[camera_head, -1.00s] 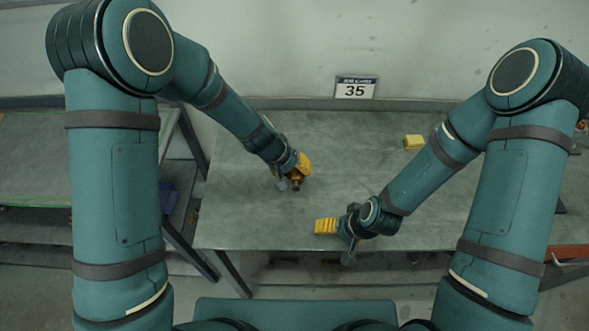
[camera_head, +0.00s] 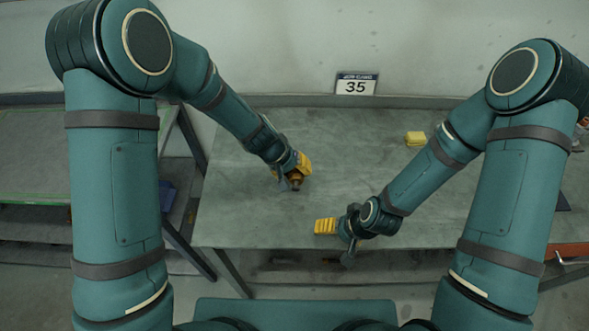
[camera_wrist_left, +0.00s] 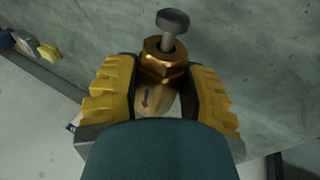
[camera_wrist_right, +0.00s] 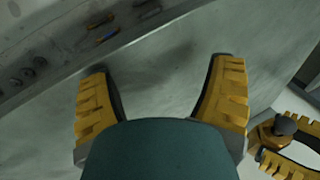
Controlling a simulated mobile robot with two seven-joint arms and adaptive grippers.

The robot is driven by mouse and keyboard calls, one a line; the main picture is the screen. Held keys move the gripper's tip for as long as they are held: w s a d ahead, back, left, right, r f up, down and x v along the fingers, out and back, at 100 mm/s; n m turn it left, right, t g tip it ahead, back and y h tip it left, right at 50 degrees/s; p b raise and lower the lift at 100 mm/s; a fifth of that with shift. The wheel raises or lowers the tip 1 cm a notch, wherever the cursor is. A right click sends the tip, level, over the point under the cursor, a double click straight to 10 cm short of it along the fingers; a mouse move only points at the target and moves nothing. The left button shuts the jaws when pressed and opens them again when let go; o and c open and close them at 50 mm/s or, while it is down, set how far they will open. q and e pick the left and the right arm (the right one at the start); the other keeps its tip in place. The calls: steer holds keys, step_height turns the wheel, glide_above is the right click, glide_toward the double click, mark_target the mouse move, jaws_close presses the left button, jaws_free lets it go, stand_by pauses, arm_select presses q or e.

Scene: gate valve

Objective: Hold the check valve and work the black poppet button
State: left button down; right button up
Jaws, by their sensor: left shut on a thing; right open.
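The brass check valve (camera_wrist_left: 162,75) is gripped between the yellow fingers of my left gripper (camera_wrist_left: 161,66). Its black poppet button (camera_wrist_left: 173,21) stands out past the hex end, away from the palm. An arrow mark shows on the valve body. In the head view the valve (camera_head: 295,180) is small, above the table's left-middle part. My right gripper (camera_wrist_right: 160,66) is open and empty, its fingers wide apart. In the head view it (camera_head: 325,226) is near the table's front edge, right of and nearer than the valve. The right wrist view shows the button (camera_wrist_right: 285,125) at the right edge.
The grey metal table (camera_head: 350,150) is mostly bare. A yellow block (camera_head: 415,138) lies at its back right. A green-edged bench (camera_head: 80,150) is at the left, with a gap between.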

arm_select(q)
steer(key=shift+f+b, duration=0.55)
steer(key=shift+f, duration=0.05)
arm_select(e)
steer(key=shift+s+f, duration=0.1)
steer(key=shift+f, duration=0.55)
